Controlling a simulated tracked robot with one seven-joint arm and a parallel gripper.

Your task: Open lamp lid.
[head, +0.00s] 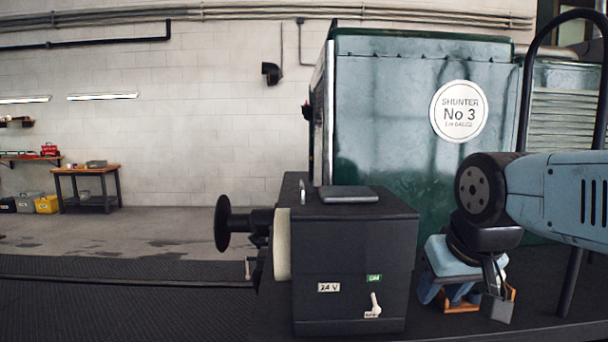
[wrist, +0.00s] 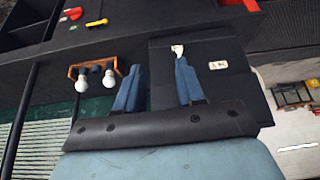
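The lamp (head: 350,265) is a black box with a "24 V" label, a small green label and a pale switch lever (head: 374,305) on its near face. A pale round lens rim (head: 283,245) is on its left side. A flat dark grey plate, seemingly the lid (head: 348,194), lies level on top, with a small pale upright tab (head: 303,192) beside it. My gripper (head: 440,293) is low, just right of the lamp. In the wrist view my gripper (wrist: 156,75) has two blue fingers apart with nothing between them; the lamp's face (wrist: 225,90) is behind. The lid is not identifiable there.
A green cab wall (head: 400,120) with a "Shunter No 3" plate stands behind the lamp. An orange rack (wrist: 74,72) with two bulbs is beside my fingers. A black buffer (head: 222,223) projects left. Space above the lamp is clear.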

